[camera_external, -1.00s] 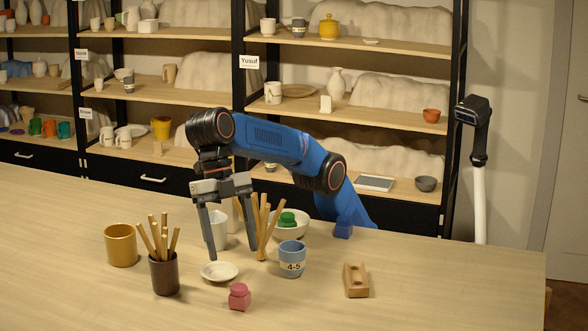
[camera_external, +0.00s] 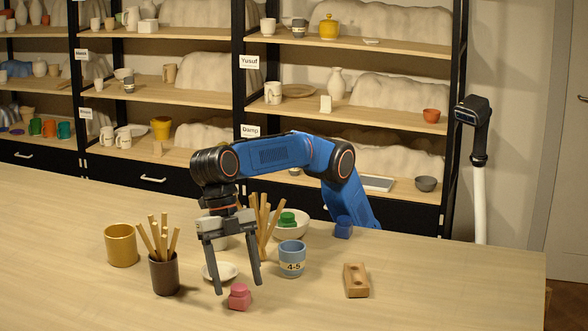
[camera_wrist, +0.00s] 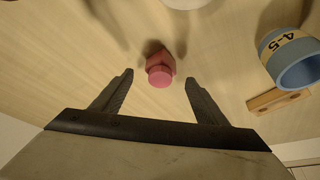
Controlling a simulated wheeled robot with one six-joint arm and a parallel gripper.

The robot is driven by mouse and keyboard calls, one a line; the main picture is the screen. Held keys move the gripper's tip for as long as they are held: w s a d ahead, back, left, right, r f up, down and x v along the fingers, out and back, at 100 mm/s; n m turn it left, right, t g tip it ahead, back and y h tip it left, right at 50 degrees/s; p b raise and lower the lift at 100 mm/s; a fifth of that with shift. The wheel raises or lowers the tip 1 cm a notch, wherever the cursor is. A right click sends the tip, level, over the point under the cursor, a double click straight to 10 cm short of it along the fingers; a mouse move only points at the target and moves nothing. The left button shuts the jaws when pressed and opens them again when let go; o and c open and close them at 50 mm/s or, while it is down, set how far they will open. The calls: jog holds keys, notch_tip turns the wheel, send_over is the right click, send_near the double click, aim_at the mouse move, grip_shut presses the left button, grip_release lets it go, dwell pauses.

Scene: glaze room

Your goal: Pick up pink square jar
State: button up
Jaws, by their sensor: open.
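The pink square jar (camera_external: 239,298) stands upright on the table near its front edge, with a round pink lid. In the wrist view the jar (camera_wrist: 160,68) sits just beyond the fingertips, centred between them. My gripper (camera_external: 239,289) is open and empty, pointing down, with its fingers above and a little behind the jar in the outside view. In the wrist view my gripper (camera_wrist: 159,77) shows both fingers apart, one to each side of the jar's line. I see no contact with the jar.
A white dish (camera_external: 221,272) lies close behind the jar. A blue cup marked 4-5 (camera_external: 292,260) stands to the right, with a wooden block (camera_external: 356,281) further right. A dark pot of sticks (camera_external: 164,274) and a gold cup (camera_external: 121,246) are left. The front table is clear.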

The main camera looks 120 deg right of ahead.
aim_at(240, 297)
jog(key=shift+x, duration=1.35)
jog(key=shift+c, duration=0.3)
jog(key=c, duration=1.2)
jog(key=shift+r, duration=0.15)
